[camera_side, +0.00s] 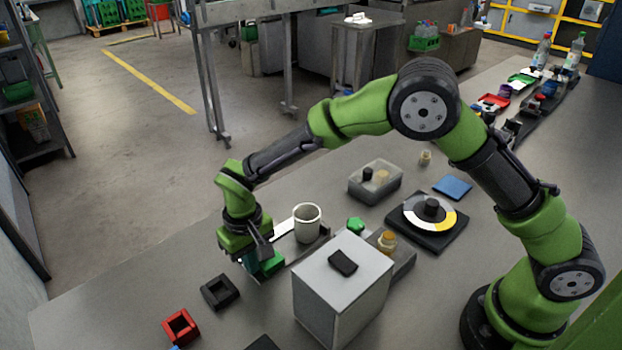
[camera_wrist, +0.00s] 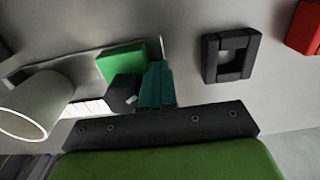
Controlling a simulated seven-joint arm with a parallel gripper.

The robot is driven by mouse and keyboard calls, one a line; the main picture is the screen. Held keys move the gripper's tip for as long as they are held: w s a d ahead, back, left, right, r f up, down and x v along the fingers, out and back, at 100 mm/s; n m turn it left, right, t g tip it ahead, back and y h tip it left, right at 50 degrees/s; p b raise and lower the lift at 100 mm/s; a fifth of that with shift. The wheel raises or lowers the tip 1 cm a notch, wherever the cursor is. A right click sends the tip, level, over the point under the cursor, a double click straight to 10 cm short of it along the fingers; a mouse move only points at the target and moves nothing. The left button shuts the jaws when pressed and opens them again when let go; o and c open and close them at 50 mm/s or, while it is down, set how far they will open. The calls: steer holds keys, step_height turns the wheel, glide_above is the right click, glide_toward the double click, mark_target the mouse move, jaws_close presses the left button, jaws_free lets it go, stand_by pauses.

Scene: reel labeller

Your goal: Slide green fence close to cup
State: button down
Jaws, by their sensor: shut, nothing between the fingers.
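The green fence (camera_wrist: 122,62) is a bright green block beside a dark block (camera_wrist: 124,90) on a thin metal plate in the wrist view. In the side view the fence (camera_side: 271,262) is partly hidden by my gripper. The pale cup (camera_side: 307,222) stands upright to the right of the fence, with a clear gap between; it also shows at the left of the wrist view (camera_wrist: 38,104). My gripper (camera_wrist: 157,84) is shut and empty, its teal fingers together, on the side of the fence away from the cup. I cannot tell whether they touch it.
A grey box (camera_side: 343,290) stands close in front of the cup. A black square frame (camera_side: 219,292) and a red one (camera_side: 180,327) lie to the left. Behind are a clear bin (camera_side: 375,190) and a black base with a round dial (camera_side: 427,237).

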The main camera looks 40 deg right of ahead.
mark_target(281, 255)
steer(key=shift+d+f, duration=0.1)
steer(key=shift+d, duration=3.25)
steer(key=shift+a, duration=0.8)
steer(key=shift+r, duration=4.1)
steer(key=shift+a, duration=0.1)
steer(key=shift+s+d+f, duration=0.1)
steer(key=shift+s+d, duration=0.15)
steer(key=shift+s, duration=0.3)
steer(key=shift+s+d, duration=0.2)
steer(key=shift+s, duration=0.3)
steer(key=s+d+r+m+t+y, duration=0.2)
steer(key=s+d+r+m+t, duration=0.2)
steer(key=s+d+r, duration=1.1)
steer(key=s+t, duration=0.2)
steer(key=t, duration=0.1)
steer(key=shift+s+r, duration=0.15)
steer(key=shift+r, duration=0.15)
